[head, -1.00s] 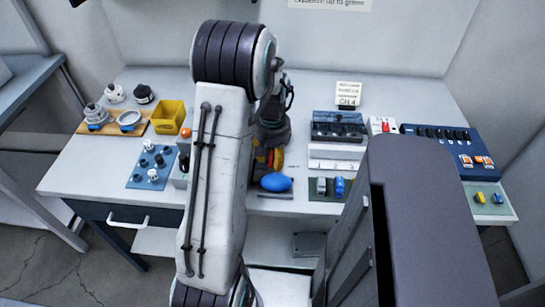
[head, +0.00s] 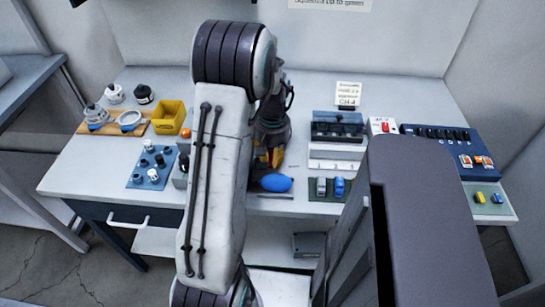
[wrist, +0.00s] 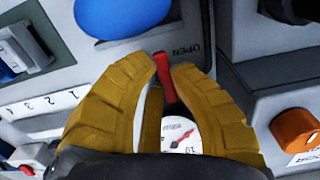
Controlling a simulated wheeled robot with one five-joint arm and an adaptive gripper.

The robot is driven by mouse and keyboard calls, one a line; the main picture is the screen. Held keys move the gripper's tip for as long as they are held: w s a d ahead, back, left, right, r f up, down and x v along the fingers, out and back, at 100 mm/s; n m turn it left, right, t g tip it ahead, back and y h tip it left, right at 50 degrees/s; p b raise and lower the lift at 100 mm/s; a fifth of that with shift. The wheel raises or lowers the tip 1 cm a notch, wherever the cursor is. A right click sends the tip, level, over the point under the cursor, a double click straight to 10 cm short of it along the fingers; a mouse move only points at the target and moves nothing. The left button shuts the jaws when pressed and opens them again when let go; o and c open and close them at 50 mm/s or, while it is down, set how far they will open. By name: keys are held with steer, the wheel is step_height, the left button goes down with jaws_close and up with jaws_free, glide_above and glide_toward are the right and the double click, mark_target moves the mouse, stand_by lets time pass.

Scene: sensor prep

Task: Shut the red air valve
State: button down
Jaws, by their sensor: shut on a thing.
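In the wrist view, the red valve handle (wrist: 165,78) sits between the yellow fingertips of my gripper (wrist: 167,68), which is shut on it. The handle runs nearly straight up the picture, close to the word OPEN printed beside its upper end. A white round gauge (wrist: 181,132) with a red needle shows below the handle, partly covered by the fingers. In the head view, my gripper (head: 271,158) is low over the table's front part, behind my arm. The valve cannot be made out there. The valve body is hidden.
A blue bulb (head: 275,183) lies close to my gripper, and also shows in the wrist view (wrist: 120,14). An orange knob (wrist: 296,130) is on a grey box nearby. A numbered white strip (head: 335,165) and blue panel (head: 450,150) stand to the right.

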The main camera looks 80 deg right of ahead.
steer(key=shift+s+f+n, duration=0.1)
steer(key=shift+n, duration=0.2)
steer(key=n, duration=0.3)
steer(key=s+n, duration=0.1)
steer(key=shift+d+n+b, duration=0.25)
steer(key=shift+n+b, duration=0.05)
steer(key=shift+n, duration=0.1)
steer(key=n, duration=0.3)
steer(key=s+d+n, duration=0.1)
steer(key=n, duration=0.3)
steer(key=d+n, duration=0.1)
steer(key=n, duration=0.1)
steer(key=shift+s, duration=0.1)
steer(key=shift+d+f+n, duration=0.1)
steer(key=shift+d+n, duration=0.15)
steer(key=shift+n, duration=0.6)
steer(key=shift+d+n, duration=0.2)
steer(key=shift+n, duration=0.65)
steer(key=c, duration=1.4)
jaws_free()
steer(key=shift+d, duration=0.1)
steer(key=shift+o, duration=0.3)
